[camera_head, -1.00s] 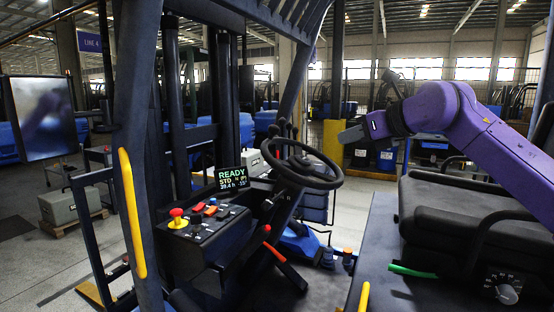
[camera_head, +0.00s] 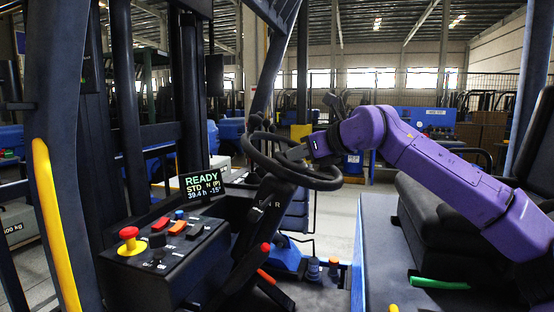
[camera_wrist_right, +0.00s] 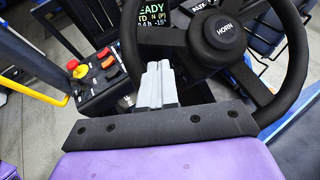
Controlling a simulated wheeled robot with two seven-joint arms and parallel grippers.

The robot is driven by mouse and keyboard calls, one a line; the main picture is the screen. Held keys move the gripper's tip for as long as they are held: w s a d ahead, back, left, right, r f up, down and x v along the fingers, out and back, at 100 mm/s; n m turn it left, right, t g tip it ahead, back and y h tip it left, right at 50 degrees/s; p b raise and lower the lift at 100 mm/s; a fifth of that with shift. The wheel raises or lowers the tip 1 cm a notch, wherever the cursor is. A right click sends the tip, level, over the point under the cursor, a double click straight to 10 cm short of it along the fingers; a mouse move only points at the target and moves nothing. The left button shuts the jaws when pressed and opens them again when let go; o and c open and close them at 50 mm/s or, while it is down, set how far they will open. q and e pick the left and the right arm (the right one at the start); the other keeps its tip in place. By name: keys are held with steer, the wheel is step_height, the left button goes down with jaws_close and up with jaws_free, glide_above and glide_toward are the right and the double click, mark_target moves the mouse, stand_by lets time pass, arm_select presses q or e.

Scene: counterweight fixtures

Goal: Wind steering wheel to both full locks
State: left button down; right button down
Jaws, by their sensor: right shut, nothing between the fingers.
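The black steering wheel (camera_head: 325,184) stands tilted on its column in the middle of the head view. In the right wrist view the wheel (camera_wrist_right: 291,82) shows its rim, spokes and a hub (camera_wrist_right: 226,31) marked HORN. My right gripper (camera_head: 296,153) is at the wheel in the head view, overlapping its rim. Its pale fingers (camera_wrist_right: 158,84) are shut with nothing between them, beside the lower left of the hub in the wrist view. I cannot tell whether they touch the wheel. A display (camera_head: 201,179) reads READY, with -15° on its lowest line. My left gripper is not in view.
A control box (camera_head: 160,265) with a red mushroom button (camera_head: 130,240) and switches stands left of the wheel. A dark pillar with a yellow handrail (camera_head: 55,225) is at the far left. The black seat (camera_head: 440,225) is right, with a green lever (camera_head: 440,283).

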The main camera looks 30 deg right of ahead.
mark_target(277, 159)
steer(key=p+x, duration=0.2)
steer(key=x, duration=0.5)
steer(key=shift+a, duration=0.15)
steer(key=shift+w+a+r, duration=0.1)
